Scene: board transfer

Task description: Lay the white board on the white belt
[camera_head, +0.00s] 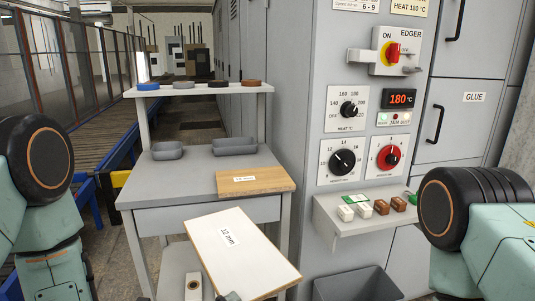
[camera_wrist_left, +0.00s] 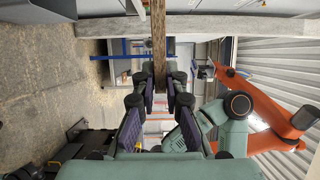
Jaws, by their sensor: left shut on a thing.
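The white board (camera_head: 252,250), labelled 12 mm, is in the lower middle of the head view, in front of the grey stand. Its edge is brown, and it shows edge-on in the left wrist view (camera_wrist_left: 158,35). My left gripper (camera_wrist_left: 160,85) is shut on the near edge of the board, with a finger on each face. In the head view only a small dark part of this gripper (camera_head: 230,296) shows at the bottom. My right arm shows at the right, but its gripper is not in view. I cannot make out a white belt.
A wooden board (camera_head: 255,181) lies on the grey stand (camera_head: 165,190), with two grey trays (camera_head: 235,146) behind it. A machine cabinet with dials (camera_head: 344,158) stands right, above a grey bin (camera_head: 358,285). An orange arm (camera_wrist_left: 265,105) shows in the wrist view.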

